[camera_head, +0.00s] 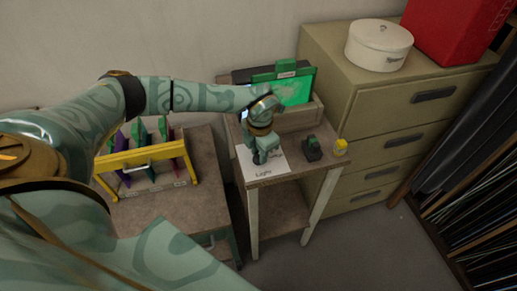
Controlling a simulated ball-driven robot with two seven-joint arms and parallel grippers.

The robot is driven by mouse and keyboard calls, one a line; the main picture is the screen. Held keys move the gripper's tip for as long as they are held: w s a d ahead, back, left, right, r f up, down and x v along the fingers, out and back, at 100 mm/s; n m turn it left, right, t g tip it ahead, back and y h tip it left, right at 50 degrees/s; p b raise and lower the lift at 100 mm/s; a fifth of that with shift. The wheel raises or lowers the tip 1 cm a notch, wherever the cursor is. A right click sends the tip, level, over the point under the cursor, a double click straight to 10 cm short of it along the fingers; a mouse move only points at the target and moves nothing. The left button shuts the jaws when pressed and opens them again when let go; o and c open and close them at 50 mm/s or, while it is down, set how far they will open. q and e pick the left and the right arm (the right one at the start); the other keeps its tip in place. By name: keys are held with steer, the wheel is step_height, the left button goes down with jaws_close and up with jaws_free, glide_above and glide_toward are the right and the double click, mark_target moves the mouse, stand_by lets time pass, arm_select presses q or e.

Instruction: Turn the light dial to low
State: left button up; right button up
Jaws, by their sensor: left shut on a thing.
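The light dial is not clearly visible. A white sheet marked "Light" (264,174) lies on the small side table, and my left gripper (261,157) reaches down onto its upper part. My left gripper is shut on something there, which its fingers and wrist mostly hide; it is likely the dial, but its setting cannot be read. My right gripper is not in view.
The side table (290,179) also holds a small dark green item (312,149), a yellow block (340,147) and a box with a bright green panel (294,91). A yellow rack (142,155) stands left. A drawer cabinet (390,110) stands right.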

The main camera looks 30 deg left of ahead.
arm_select(q)
steer(key=shift+w+m, duration=0.1)
steer(key=shift+m, duration=0.2)
steer(key=o, duration=1)
steer(key=shift+c, duration=0.2)
steer(key=shift+r, duration=0.1)
step_height(320, 180, up, 16)
steer(key=p, duration=0.3)
steer(key=shift+d, duration=0.15)
